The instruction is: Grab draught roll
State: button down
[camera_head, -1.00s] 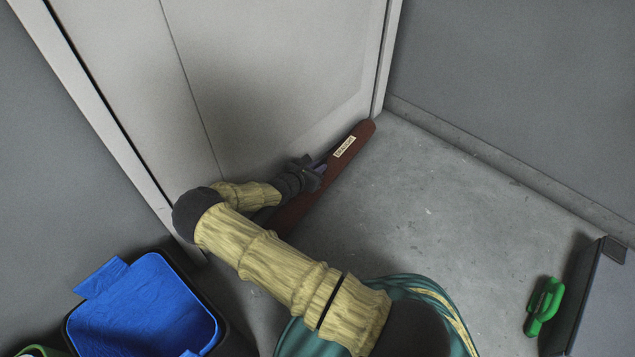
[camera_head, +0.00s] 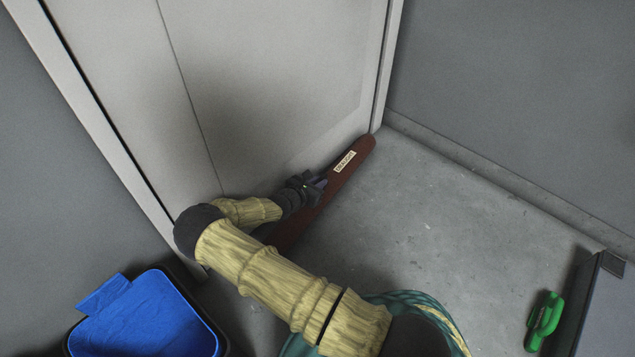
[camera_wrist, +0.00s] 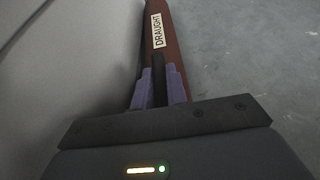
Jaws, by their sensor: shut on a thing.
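The draught roll (camera_head: 357,155) is a long red-brown tube with a pale label. It lies on the floor along the foot of the door (camera_head: 285,80). In the wrist view the draught roll (camera_wrist: 162,50) runs away from me, and its label reads DRAUGHT. My gripper (camera_head: 318,184) is at the roll's middle, on the door side. In the wrist view my gripper's purple fingers (camera_wrist: 160,88) are close together with part of the roll between them. My forearm hides some of the roll's near end.
A black bin with a blue liner (camera_head: 145,318) stands at the lower left. A green-handled object (camera_head: 544,318) lies at the lower right beside a grey box (camera_head: 595,310). The grey floor (camera_head: 440,220) right of the roll is clear.

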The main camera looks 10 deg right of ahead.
jog(key=r+p, duration=0.4)
jog(key=r, duration=0.1)
jog(key=r+p, duration=0.2)
jog(key=p, duration=0.1)
jog(key=shift+s+d+r, duration=0.2)
jog(key=shift+s, duration=0.05)
jog(key=s+d+p, duration=1.1)
jog(key=s+p, duration=0.3)
jog(key=s, duration=0.1)
jog(key=shift+s+f, duration=0.25)
jog(key=shift+f, duration=0.15)
jog(key=shift+d, duration=0.1)
